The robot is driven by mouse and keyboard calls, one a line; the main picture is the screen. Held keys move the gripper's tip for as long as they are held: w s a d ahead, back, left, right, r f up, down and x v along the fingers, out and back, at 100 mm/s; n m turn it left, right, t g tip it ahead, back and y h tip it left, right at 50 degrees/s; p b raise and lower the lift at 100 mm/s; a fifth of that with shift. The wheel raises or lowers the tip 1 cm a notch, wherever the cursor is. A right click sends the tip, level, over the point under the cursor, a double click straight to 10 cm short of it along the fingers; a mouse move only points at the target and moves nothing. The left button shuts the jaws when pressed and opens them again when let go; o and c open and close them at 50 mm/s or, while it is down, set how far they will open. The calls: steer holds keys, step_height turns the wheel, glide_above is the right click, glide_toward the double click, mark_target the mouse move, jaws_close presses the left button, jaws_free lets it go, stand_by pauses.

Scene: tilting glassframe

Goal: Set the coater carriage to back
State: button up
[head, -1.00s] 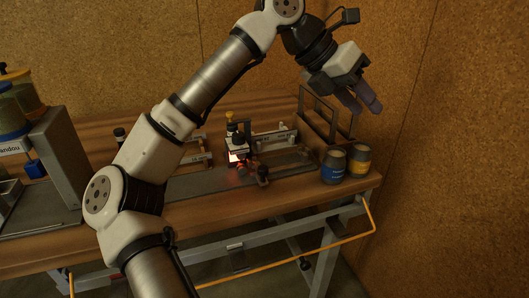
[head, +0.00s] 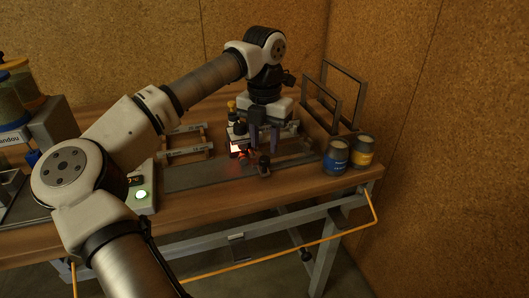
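The coater carriage (head: 237,144) is a small dark unit with a yellow-topped part and a red-white glow at its base. It stands on a flat grey bed (head: 205,176) on the wooden bench. My gripper (head: 264,148) points down just right of the carriage, with its two purple-grey fingers apart. It partly hides the carriage and the rails behind it. I cannot tell whether a finger touches the carriage. A dark knob (head: 264,165) stands at the front of the bed, just below the fingers.
A blue-label jar (head: 336,156) and a yellow-label jar (head: 361,152) stand at the bench's right end, before upright dark frames (head: 345,97). Pale rails (head: 188,150) lie behind the bed.

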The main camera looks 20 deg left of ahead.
mark_target(265, 158)
steer(key=shift+f, duration=2.1)
steer(key=shift+c, duration=0.3)
jaws_close()
